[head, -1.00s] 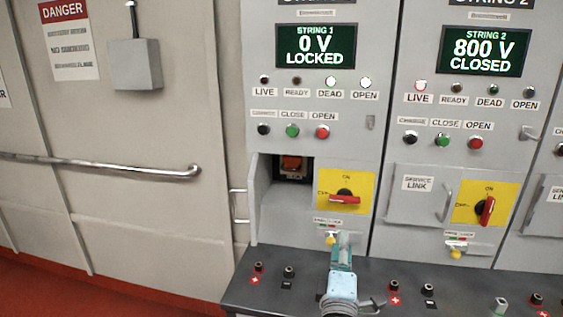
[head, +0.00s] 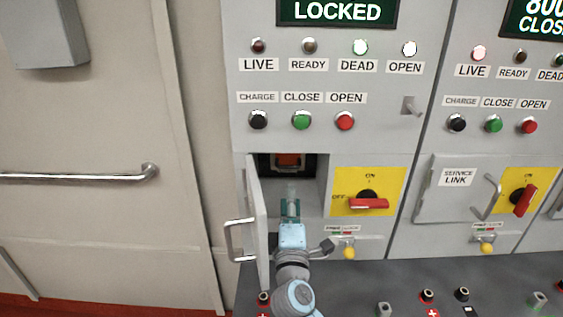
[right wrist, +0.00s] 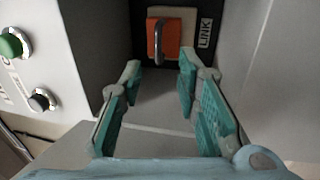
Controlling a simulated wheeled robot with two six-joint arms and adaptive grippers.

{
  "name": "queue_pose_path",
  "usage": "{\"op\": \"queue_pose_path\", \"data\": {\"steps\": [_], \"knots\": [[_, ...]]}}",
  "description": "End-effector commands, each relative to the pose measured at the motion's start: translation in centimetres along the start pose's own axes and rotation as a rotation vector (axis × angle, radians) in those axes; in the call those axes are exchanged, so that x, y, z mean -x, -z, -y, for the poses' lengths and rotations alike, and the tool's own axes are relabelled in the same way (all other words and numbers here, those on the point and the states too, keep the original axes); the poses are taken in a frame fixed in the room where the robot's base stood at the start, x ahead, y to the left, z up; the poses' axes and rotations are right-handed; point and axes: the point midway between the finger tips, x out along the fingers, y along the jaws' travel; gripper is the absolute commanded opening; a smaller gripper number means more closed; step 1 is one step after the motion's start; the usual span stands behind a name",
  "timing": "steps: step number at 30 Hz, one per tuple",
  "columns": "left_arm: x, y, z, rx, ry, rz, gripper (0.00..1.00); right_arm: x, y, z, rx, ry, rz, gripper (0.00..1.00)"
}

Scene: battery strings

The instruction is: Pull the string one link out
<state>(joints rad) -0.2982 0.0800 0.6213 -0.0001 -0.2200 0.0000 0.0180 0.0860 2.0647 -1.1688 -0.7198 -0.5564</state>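The string one link is an orange block (head: 288,160) inside the open service compartment of the left cabinet. In the right wrist view the orange link (right wrist: 172,38) has a metal handle loop on its front and a LINK label beside it. My right gripper (head: 291,195) is at the compartment mouth, below and in front of the link. In the right wrist view my right gripper (right wrist: 160,80) has its teal fingers spread, with nothing between them and the link beyond the fingertips. My left gripper is not in view.
The compartment door (head: 258,220) stands open on the left, close beside my right arm. A red rotary switch (head: 368,203) on a yellow plate sits right of the opening, turned to OFF. Terminals (head: 428,296) stand on the dark ledge below.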

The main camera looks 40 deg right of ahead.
Motion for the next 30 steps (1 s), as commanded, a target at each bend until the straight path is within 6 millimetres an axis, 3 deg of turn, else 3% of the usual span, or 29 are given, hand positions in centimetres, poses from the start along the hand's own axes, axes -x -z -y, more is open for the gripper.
{"op": "queue_pose_path", "data": {"steps": [5,18,22,30], "knots": [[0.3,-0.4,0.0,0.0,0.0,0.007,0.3,-1.6,0.1,-0.1,0.002,-0.002,-0.002,0.3],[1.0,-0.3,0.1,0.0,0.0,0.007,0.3,-10.7,0.0,-0.1,0.002,-0.001,0.001,0.3],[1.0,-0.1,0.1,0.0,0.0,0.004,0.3,-11.8,0.0,-0.1,0.0,-0.001,0.0,0.3],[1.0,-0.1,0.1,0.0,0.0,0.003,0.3,-11.9,0.0,0.0,0.0,0.0,0.0,0.3]]}}
